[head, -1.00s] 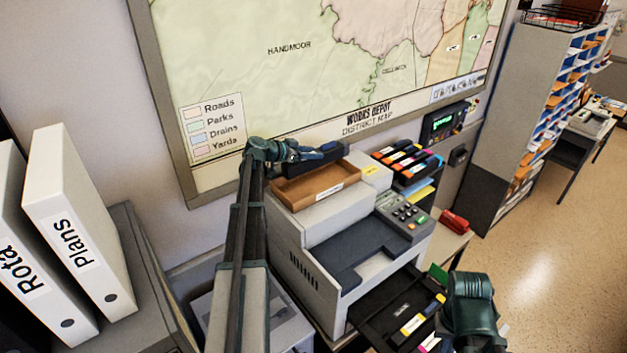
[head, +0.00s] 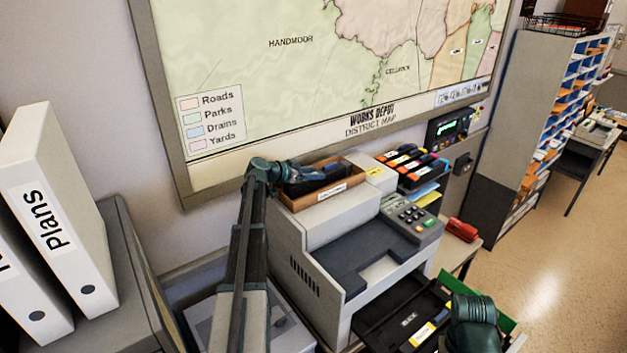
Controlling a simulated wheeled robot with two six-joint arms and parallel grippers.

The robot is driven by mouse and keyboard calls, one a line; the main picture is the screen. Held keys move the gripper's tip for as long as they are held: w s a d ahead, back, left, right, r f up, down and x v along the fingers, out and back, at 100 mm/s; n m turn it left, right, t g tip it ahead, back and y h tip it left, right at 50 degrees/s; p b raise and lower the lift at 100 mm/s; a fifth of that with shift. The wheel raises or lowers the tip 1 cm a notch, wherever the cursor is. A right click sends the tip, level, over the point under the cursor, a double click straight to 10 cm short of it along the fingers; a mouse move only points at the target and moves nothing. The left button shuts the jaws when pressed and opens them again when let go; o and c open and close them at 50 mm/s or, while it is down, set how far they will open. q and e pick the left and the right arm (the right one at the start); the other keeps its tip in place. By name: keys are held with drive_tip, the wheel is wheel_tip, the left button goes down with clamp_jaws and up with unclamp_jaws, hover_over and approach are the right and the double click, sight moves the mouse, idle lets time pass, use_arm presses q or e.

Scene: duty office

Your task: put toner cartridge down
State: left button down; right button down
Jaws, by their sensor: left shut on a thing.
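My left gripper (head: 318,170) reaches over the printer from the left and is shut on a dark toner cartridge (head: 312,184). The cartridge is inside the open brown tray (head: 325,199) on top of the grey printer (head: 318,222), mostly below its rim. I cannot tell whether it touches the tray's bottom. The gripper partly covers it. My right arm's teal wrist shows at the lower right, beside the printer's pulled-out black drawer (head: 385,318); its fingertips cannot be made out.
Several coloured cartridges (head: 412,165) stand in a rack behind the printer's control panel (head: 410,215). A red object (head: 462,229) lies on the table to the right. White binders (head: 60,215) stand at the left. A wall map hangs behind; floor is free at the right.

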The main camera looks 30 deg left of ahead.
use_arm(q)
drive_tip(key=shift+r, duration=0.15)
drive_tip(key=c, duration=0.8)
unclamp_jaws()
drive_tip(key=shift+f, duration=0.2)
drive_tip(key=o, duration=0.5)
drive_tip(key=shift+c, duration=0.2)
drive_tip(key=shift+r, duration=0.25)
wheel_tip(320, 180, up, 4)
drive_tip(key=p, duration=0.5)
hover_over(288, 185)
drive_tip(key=shift+s+r, duration=0.1)
drive_tip(key=shift+r, duration=0.05)
drive_tip(key=shift+s+a, duration=0.15)
drive_tip(key=shift+s, duration=0.2)
